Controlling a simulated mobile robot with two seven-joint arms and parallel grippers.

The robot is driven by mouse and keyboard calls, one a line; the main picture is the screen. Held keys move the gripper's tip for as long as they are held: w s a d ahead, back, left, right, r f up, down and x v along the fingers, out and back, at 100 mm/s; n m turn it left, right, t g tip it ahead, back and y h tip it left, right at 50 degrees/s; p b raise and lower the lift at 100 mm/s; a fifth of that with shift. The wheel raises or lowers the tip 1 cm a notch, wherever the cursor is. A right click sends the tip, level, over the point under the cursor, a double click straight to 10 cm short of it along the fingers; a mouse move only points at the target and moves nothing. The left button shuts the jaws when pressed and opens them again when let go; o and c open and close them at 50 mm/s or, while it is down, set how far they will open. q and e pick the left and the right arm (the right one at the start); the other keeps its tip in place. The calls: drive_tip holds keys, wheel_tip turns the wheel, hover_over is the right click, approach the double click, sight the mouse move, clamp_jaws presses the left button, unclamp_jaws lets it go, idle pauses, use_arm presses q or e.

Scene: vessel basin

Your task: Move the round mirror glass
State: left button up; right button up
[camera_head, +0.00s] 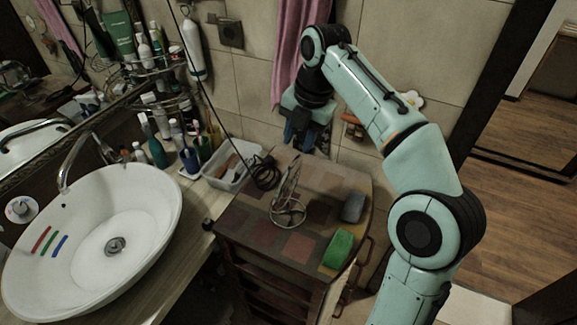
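A round mirror glass (287,193) on a wire-like ring stand stands upright on the top of a small wooden cabinet (299,246), seen nearly edge-on. My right gripper (307,140) points down beyond the mirror, near the tiled wall and the cabinet's back edge. Its dark fingers look apart, with nothing seen between them. It does not touch the mirror. My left gripper is not in view.
A green sponge (339,249) and a grey block (353,207) lie right of the mirror. A black cable coil (264,171) and a white basket (222,167) are to its left. A white basin (92,240) fills the left side. A pink towel (297,45) hangs behind my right arm.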

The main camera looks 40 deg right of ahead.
sight(292, 164)
drive_tip(key=f, duration=0.3)
drive_tip(key=w+f+b, duration=0.1)
drive_tip(key=f, duration=0.2)
drive_tip(key=f+b, duration=0.1)
drive_tip(key=f, duration=0.3)
drive_tip(key=shift+w+a, duration=0.2)
drive_tip(key=shift+a, duration=0.2)
drive_tip(key=shift+w+a+f, duration=0.1)
drive_tip(key=shift+w+f, duration=0.1)
drive_tip(key=shift+f, duration=0.3)
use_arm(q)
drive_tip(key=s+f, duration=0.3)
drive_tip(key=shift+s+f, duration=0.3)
use_arm(e)
clamp_jaws()
